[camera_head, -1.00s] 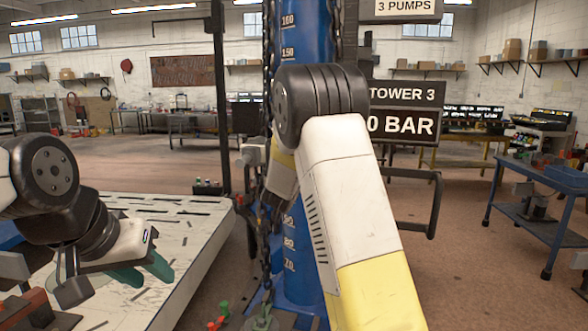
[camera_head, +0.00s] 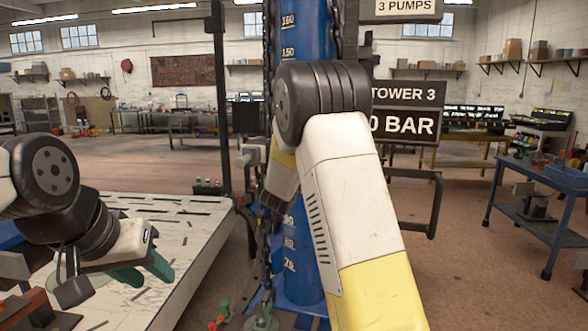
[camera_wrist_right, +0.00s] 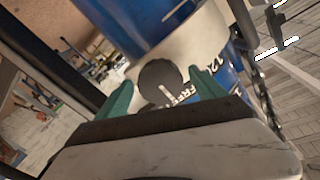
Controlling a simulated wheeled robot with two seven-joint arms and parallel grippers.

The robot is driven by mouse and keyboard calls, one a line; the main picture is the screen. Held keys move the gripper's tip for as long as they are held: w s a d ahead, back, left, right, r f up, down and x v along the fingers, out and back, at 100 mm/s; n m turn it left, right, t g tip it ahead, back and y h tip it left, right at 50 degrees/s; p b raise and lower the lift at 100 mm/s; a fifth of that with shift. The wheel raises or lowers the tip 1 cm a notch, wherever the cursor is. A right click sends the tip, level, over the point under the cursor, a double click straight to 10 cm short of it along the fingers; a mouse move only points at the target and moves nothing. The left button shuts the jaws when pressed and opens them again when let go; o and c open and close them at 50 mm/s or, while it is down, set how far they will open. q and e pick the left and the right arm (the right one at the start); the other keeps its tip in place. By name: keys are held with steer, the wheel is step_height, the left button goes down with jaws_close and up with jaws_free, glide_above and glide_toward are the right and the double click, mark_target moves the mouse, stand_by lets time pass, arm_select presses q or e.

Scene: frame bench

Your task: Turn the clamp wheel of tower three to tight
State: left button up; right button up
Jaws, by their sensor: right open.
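Tower three is a blue column (camera_head: 303,252) with white scale marks, behind my right arm in the head view; its sign (camera_head: 408,110) reads "TOWER 3" and "0 BAR". In the right wrist view a dark round clamp wheel (camera_wrist_right: 161,80) with a pale pointer line sits on a white collar (camera_wrist_right: 205,40) around the blue column. Lettering beside it seems to read "FREE". My right gripper (camera_wrist_right: 163,92) is open, its green fingers on either side of the wheel; contact cannot be told. In the head view its fingers are hidden. My left gripper (camera_head: 142,272) looks open and empty at the left.
A pale slotted bench (camera_head: 190,215) is at the left, near my left gripper. A chain (camera_head: 267,60) hangs beside the column. A dark tubular frame (camera_head: 432,205) stands right of it. A blue trolley (camera_head: 545,178) is at the far right, with open floor before it.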

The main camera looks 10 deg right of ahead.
steer(key=v, duration=0.7)
steer(key=s+a+r+n+g+y, duration=0.1)
steer(key=s+a+n+g+y, duration=0.2)
steer(key=s+y, duration=0.4)
steer(key=s+a+r+n+g+y, duration=0.15)
steer(key=s+a+n+y, duration=0.3)
steer(key=s, duration=0.45)
steer(key=s+d+f+n+g, duration=0.1)
steer(key=s+f+n+g, duration=0.1)
steer(key=s, duration=0.8)
steer(key=s+d+f+n+g, duration=0.2)
steer(key=s+f+g, duration=0.1)
steer(key=s, duration=0.8)
steer(key=shift+d+h, duration=0.35)
steer(key=shift+h, duration=0.1)
